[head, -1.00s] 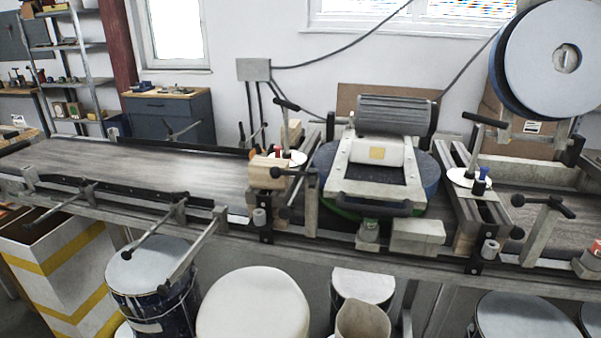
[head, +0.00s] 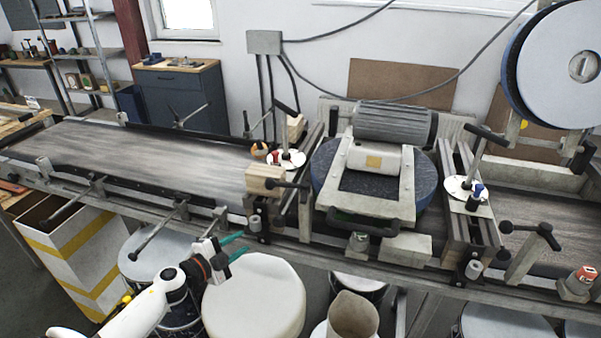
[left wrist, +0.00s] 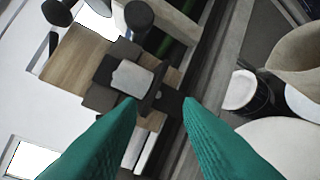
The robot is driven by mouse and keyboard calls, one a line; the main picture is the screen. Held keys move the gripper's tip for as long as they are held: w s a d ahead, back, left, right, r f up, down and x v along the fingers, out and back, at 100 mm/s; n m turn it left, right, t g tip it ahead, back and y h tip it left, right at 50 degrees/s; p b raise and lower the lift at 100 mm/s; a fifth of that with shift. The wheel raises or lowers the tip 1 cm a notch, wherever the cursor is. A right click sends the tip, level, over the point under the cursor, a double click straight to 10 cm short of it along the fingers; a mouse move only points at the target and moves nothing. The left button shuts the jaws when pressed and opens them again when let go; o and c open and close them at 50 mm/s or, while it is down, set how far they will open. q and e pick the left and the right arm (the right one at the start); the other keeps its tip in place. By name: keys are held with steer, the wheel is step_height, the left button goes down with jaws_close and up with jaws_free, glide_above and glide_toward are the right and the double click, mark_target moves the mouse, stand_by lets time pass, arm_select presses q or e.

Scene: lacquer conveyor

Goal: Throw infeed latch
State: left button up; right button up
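My left gripper (head: 234,248) has come in from the lower left, below the conveyor's front rail. Its green fingers are apart with nothing between them, also in the left wrist view (left wrist: 160,104). At the left, infeed-looking side of the round machine bed, a grey cylinder on a black bracket (head: 255,222) sits on the front rail, just above the fingertips. I cannot tell which part is the latch. In the left wrist view a pale-topped dark block (left wrist: 132,78) lies ahead of the fingers. My right gripper is not in view.
White-lidded drums (head: 252,300) stand under the conveyor, close below my left gripper. The front guide rail carries rods with black knobs (head: 145,242) that jut out left of it. A striped bin (head: 75,255) stands at the left. A similar T-handle (head: 540,232) is at the right.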

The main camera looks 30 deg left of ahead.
mark_target(284, 186)
arm_select(q)
step_height(284, 186, up, 16)
steer(key=d+m+h+p, duration=0.3)
steer(key=m+h, duration=0.1)
steer(key=m, duration=0.3)
steer(key=shift+g, duration=0.4)
steer(key=x, duration=0.4)
steer(key=p+x, duration=0.1)
steer(key=x, duration=0.3)
steer(key=p+x, duration=0.1)
steer(key=x, duration=0.3)
steer(key=shift+w+a+f, duration=0.15)
steer(key=shift+w+a, duration=0.05)
steer(key=shift+w, duration=0.1)
jaws_close()
